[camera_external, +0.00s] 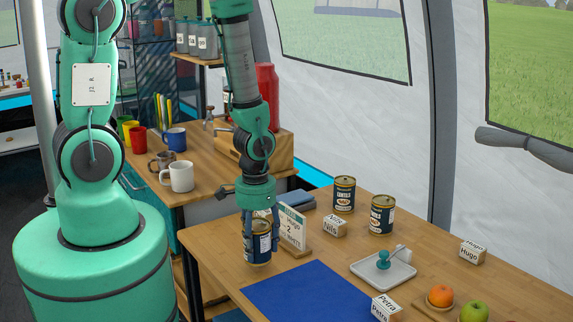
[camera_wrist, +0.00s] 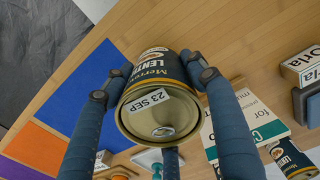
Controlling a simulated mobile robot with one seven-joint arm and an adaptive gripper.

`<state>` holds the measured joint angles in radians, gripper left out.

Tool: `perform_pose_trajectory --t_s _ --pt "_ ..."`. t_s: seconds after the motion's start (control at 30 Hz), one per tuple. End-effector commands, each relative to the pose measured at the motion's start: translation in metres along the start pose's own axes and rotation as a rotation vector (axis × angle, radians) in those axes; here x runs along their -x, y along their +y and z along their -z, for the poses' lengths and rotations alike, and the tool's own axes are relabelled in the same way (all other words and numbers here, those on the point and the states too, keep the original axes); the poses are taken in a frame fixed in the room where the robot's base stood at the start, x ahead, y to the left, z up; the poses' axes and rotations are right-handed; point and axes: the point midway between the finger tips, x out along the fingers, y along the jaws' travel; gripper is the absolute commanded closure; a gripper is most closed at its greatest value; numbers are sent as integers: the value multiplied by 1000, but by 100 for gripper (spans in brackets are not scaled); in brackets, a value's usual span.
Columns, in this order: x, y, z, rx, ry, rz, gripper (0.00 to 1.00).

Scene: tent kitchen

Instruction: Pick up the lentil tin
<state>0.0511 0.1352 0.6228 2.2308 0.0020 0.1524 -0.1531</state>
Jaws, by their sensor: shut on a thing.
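The lentil tin (camera_external: 258,250) is dark with a gold rim and stands upright between the fingers near the table's left edge. In the wrist view the tin (camera_wrist: 160,80) shows a "LENT..." label, a "23 SEP" sticker and its metal end with a pull ring. My gripper (camera_external: 260,240) is shut on it from above; in the wrist view its fingers (camera_wrist: 155,90) press both sides and a third lies below. I cannot tell whether the tin's base touches the table. Two similar dark tins stand farther back, one at the rear (camera_external: 344,195) and one right of it (camera_external: 382,215).
A printed card (camera_external: 292,228) stands close to the gripper's right. A blue mat (camera_external: 310,295) lies in front. A grey tray (camera_external: 383,270) with a teal-handled object, name blocks (camera_external: 334,226), an orange (camera_external: 440,295) and an apple (camera_external: 474,312) are to the right.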

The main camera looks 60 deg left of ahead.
Motion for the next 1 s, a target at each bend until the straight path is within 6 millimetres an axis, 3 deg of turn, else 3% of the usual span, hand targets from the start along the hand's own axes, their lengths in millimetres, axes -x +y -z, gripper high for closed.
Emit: perform_pose_trajectory --t_s 0.2,0.43,1.0 --pt "35 0 1 0 2 -1 86" --pt "59 0 1 0 2 -1 86" --pt "65 0 0 0 0 0 86"
